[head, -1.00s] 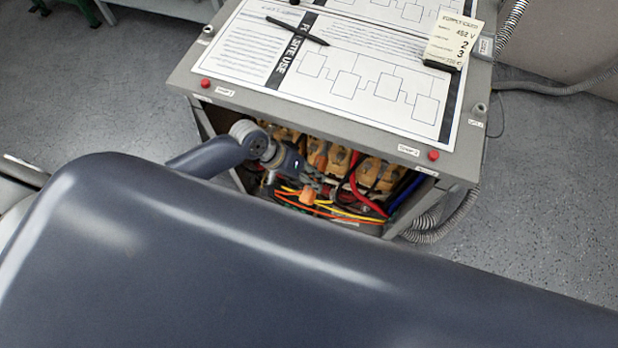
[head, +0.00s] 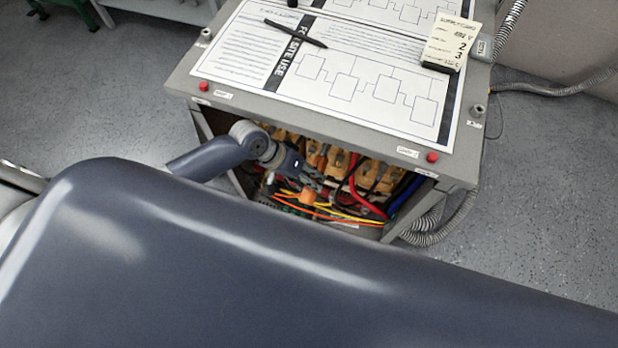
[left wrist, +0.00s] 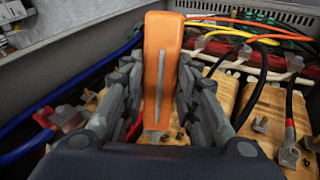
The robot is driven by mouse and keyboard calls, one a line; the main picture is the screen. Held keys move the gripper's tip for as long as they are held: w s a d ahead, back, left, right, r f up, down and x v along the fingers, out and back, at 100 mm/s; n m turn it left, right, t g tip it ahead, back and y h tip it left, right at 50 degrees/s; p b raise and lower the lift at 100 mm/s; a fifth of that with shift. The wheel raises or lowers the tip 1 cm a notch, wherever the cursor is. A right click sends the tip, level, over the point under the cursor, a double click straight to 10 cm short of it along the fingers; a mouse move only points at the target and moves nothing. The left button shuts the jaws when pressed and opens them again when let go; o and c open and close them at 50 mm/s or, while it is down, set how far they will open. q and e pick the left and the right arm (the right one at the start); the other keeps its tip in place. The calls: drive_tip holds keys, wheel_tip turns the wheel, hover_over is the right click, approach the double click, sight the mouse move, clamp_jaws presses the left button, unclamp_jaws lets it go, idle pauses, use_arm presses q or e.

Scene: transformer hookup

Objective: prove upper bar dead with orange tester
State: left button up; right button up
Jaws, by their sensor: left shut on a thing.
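My left gripper (head: 306,179) reaches into the open front of the grey transformer cabinet (head: 465,170). It is shut on the orange tester (head: 307,197), whose orange end shows below the fingers in the head view. In the left wrist view the tester (left wrist: 162,62) stands lengthwise between the two grey fingers (left wrist: 158,98), with a thin grey strip along its face. Its lower end is near the tan blocks (left wrist: 205,98). I cannot tell whether it touches anything. I cannot make out the upper bar. My right gripper is not in view.
Red, blue, yellow, orange and black cables (head: 366,195) crowd the cabinet opening. Metal lugs (left wrist: 288,157) hang on cable ends near the blocks. A printed sheet (head: 340,75), a black pen (head: 296,33) and a cream note card (head: 450,42) lie on the cabinet top. My own large arm link covers the foreground.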

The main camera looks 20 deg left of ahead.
use_arm(q)
drive_tip(key=shift+w, duration=0.3)
